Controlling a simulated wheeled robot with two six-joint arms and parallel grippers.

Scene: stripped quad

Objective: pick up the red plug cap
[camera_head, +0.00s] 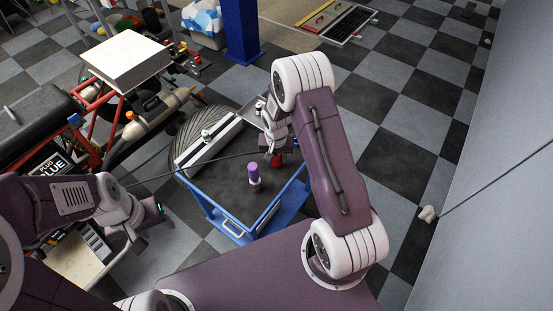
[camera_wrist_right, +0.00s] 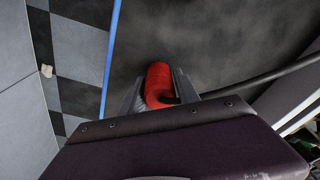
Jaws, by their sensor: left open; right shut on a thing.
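The red plug cap (camera_wrist_right: 158,85) is a red cylinder between the two fingers of my right gripper (camera_wrist_right: 160,92) in the right wrist view. The fingers are shut on it. In the head view a bit of the red cap (camera_head: 277,160) shows just below my right gripper (camera_head: 273,150), over the right part of the blue cart's dark top. I cannot tell whether the cap touches the top. My left gripper (camera_head: 140,218) is at the lower left, open, left of the cart and away from the cap; its fingertips are hard to make out.
The blue cart (camera_head: 236,228) has a dark top. A purple-capped piece (camera_head: 254,173) stands on it near the front. A long pale block with a green-topped piece (camera_head: 206,135) lies at the left. A thin cable (camera_head: 165,175) crosses the view. A wall (camera_head: 500,190) rises at right.

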